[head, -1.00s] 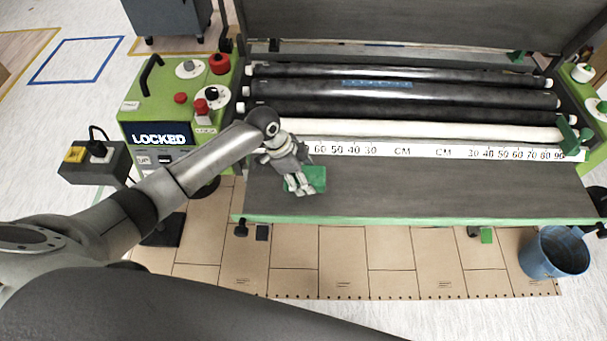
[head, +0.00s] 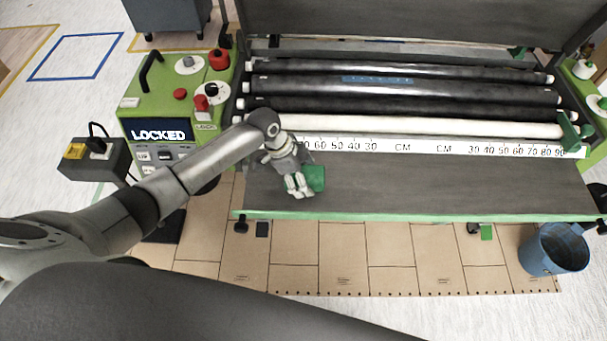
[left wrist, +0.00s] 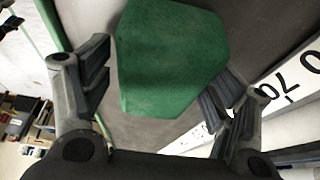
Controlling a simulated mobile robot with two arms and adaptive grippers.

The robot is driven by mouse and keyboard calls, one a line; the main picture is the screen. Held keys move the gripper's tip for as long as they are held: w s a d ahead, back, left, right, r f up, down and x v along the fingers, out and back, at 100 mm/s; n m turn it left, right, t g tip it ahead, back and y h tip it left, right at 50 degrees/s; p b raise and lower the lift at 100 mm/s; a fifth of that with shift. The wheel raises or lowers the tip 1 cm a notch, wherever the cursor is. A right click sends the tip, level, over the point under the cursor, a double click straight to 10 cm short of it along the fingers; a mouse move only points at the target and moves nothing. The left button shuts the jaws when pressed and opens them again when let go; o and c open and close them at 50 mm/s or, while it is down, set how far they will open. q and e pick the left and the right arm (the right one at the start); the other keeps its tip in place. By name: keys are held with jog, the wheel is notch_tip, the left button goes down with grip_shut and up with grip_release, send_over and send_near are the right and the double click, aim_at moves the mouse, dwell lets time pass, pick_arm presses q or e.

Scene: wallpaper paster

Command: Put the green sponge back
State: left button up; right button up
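The green sponge (head: 317,178) lies on the grey front shelf (head: 430,185) of the machine, near the shelf's left end. My left gripper (head: 298,187) is over the shelf at the sponge's left side and hides part of it in the head view. In the left wrist view, the sponge (left wrist: 170,55) fills the space between the two spread fingers of the left gripper (left wrist: 165,78). A small gap shows by the left finger. The right finger is very close to the sponge; I cannot tell if it touches. My right gripper is not in view.
A white ruler strip (head: 430,148) and several rollers (head: 400,98) lie behind the shelf. A green control box (head: 165,100) stands at the left. A blue bucket (head: 550,252) is on the floor at the right. The shelf right of the sponge is clear.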

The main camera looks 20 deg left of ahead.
pick_arm(q)
jog(key=shift+r, duration=0.1)
jog(key=shift+r, duration=0.25)
jog(key=v, duration=0.3)
jog(key=b+v, duration=0.1)
jog(key=v, duration=0.3)
jog(key=s+b+v, duration=0.1)
jog(key=v, duration=0.2)
jog(key=shift+a+r, duration=0.2)
jog(key=shift+r, duration=0.05)
